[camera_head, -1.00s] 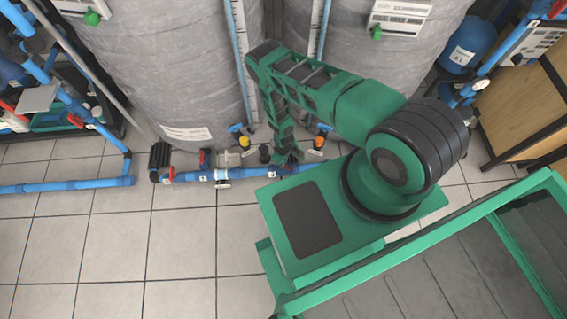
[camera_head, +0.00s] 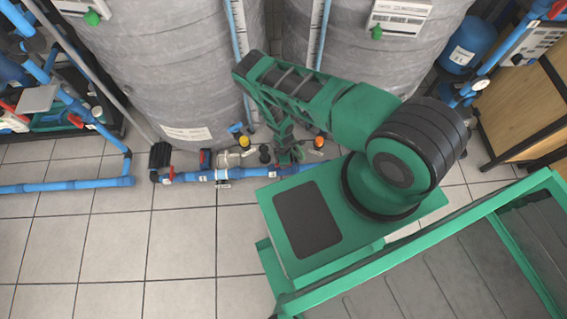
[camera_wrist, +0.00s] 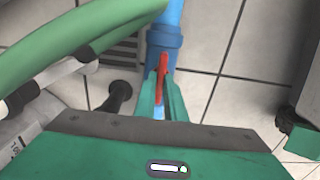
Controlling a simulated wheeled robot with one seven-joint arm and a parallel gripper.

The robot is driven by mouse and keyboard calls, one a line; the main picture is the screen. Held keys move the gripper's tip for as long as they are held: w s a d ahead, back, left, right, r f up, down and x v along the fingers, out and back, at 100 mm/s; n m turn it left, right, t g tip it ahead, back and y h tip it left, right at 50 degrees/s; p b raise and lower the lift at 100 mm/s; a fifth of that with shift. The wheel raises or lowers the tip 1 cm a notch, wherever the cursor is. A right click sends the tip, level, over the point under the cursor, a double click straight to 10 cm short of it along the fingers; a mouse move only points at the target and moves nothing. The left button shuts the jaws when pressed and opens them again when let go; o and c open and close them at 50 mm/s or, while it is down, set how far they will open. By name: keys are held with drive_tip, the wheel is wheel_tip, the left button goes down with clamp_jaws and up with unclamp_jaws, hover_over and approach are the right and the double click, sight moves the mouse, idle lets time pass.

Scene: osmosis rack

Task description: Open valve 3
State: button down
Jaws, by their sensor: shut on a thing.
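A red valve handle (camera_wrist: 161,72) shows in the wrist view, between the green fingers of my gripper (camera_wrist: 161,98). The gripper is shut on this handle. The handle lies roughly along the blue pipe (camera_wrist: 166,40) in this picture, and its lower part is hidden by the fingers. In the head view my gripper (camera_head: 291,153) is low by the blue floor pipe (camera_head: 245,172), in front of the gap between the two tanks. My arm hides the handle there. I cannot read a number that marks it as valve 3.
Two large grey tanks (camera_head: 175,70) stand close behind the pipe. A yellow-topped fitting (camera_head: 244,141) and an orange-topped one (camera_head: 319,142) stand near my gripper. Another red handle (camera_head: 205,157) is farther left along the pipe. The tiled floor (camera_head: 180,240) in front is clear.

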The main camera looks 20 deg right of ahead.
idle(0.5)
drive_tip(key=c, duration=1.8)
unclamp_jaws()
wheel_tip(320, 180, up, 11)
drive_tip(key=shift+f, duration=0.15)
